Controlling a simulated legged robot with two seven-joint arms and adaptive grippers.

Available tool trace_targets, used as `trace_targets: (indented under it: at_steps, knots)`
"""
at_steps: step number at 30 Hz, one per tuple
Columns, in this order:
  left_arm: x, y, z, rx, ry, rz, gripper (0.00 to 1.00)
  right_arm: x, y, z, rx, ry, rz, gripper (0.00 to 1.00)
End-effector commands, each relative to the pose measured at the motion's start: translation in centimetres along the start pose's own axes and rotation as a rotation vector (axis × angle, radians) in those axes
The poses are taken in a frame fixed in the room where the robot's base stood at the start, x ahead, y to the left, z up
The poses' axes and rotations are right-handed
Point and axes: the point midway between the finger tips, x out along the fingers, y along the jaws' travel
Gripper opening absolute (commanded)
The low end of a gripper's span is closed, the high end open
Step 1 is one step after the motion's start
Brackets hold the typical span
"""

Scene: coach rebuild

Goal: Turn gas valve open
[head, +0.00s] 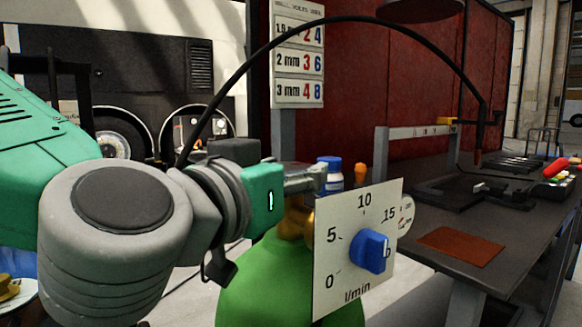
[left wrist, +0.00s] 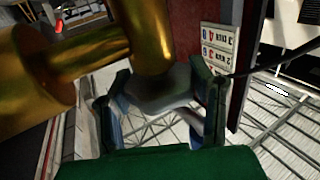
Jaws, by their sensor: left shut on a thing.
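A green gas cylinder (head: 262,285) stands in front of me in the head view, with brass valve fittings (head: 293,222) on top. My left gripper (head: 312,180) is at the top of these fittings. In the left wrist view its two fingers (left wrist: 163,100) are on either side of a grey rounded valve handle (left wrist: 165,88) at the end of a brass stem (left wrist: 148,35). The gripper is shut on this handle, which is mostly hidden in the head view. A white l/min dial plate (head: 335,262) with a blue knob (head: 370,250) stands before the cylinder. My right gripper is out of view.
A dark workbench (head: 430,270) is at the right, with a brown-orange plate (head: 461,246) on it. A black cable (head: 350,18) arches overhead. A white bottle with a blue cap (head: 330,172) is behind the gripper. A settings chart (head: 298,55) stands behind.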

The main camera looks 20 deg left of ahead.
Motion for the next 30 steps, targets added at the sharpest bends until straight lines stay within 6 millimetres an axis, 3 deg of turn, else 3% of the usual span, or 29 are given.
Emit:
trace_targets:
  at_steps: [9, 25, 26, 27, 30]
  knots:
    - [-0.01, 0.02, -0.2, 0.003, 0.004, -0.115, 0.2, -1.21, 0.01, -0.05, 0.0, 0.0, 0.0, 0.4]
    - [-0.03, -0.08, -0.23, 0.001, 0.009, -0.137, 0.2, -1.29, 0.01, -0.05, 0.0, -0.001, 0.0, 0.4]
    - [-0.03, -0.07, -0.23, 0.001, 0.009, -0.137, 0.59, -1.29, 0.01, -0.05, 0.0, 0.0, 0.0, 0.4]
    - [-0.03, -0.07, -0.23, 0.001, 0.009, -0.137, 0.71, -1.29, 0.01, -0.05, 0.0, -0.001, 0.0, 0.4]
    - [-0.02, -0.07, -0.18, 0.001, 0.007, -0.137, 0.71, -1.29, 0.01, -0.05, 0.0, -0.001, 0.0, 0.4]
